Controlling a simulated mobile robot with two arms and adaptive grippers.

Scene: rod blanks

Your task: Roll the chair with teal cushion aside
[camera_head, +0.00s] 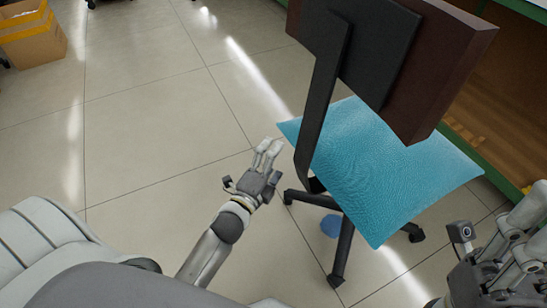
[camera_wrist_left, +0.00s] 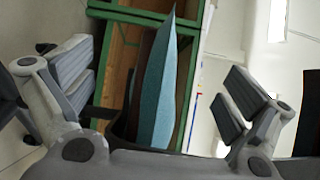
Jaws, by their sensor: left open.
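The chair has a teal cushion (camera_head: 390,170), a dark brown backrest (camera_head: 450,70) on a black upright (camera_head: 322,100), and a black wheeled base (camera_head: 343,250). It stands upright on the floor. My left gripper (camera_head: 268,150) is just left of the upright and cushion, empty, with its fingers pointing up the picture. In the left wrist view its open fingers stand wide apart, with the teal cushion (camera_wrist_left: 160,90) seen edge-on between them. Whether it touches the chair is unclear. My right gripper (camera_head: 515,250) is at the lower right edge, partly cut off.
A green-edged wooden shelf or bench (camera_head: 490,105) stands close behind the chair on the right. Cardboard boxes (camera_head: 32,38) with yellow bands are at the upper left. A blue disc (camera_head: 331,226) shows beneath the chair. Tiled floor (camera_head: 140,120) to the left is clear.

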